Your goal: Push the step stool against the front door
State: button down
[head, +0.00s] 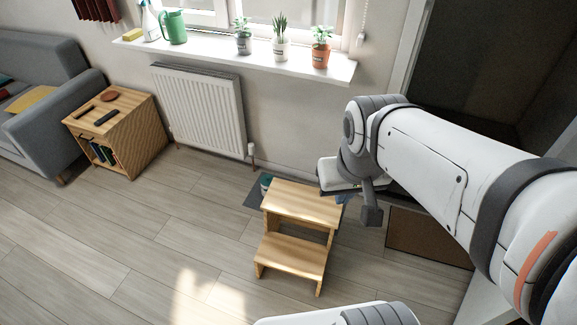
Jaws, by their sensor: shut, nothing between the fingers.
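The wooden step stool (293,250) stands upright on the floor in front of the window wall, with two steps. A grey mat (256,190) lies partly behind it. My gripper (371,215) is shut and empty, pointing down just right of the stool's top step. Whether it touches the stool cannot be told. The front door area (455,60) is a dark surface inside a white frame at the upper right, partly hidden by my arm. A gap of floor lies between the stool and the frame.
A brown doormat (425,238) lies at the right. A white radiator (200,108) is under the sill (240,58) with plants. A wooden side table (117,135) and grey sofa (40,125) stand at left. The floor (140,240) at left is clear.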

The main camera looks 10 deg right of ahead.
aim_at(296, 203)
jog(key=u, duration=0.35)
jog(key=k, duration=0.8)
jog(key=z, duration=1.15)
jog(key=k, duration=0.25)
jog(key=u, duration=2.35)
jog(key=i, duration=1.6)
jog(key=z, duration=0.75)
jog(key=i, duration=0.9)
jog(key=z, duration=0.6)
jog(key=k, duration=0.9)
jog(key=z, duration=0.15)
jog(key=i, duration=0.9)
jog(key=u, duration=0.05)
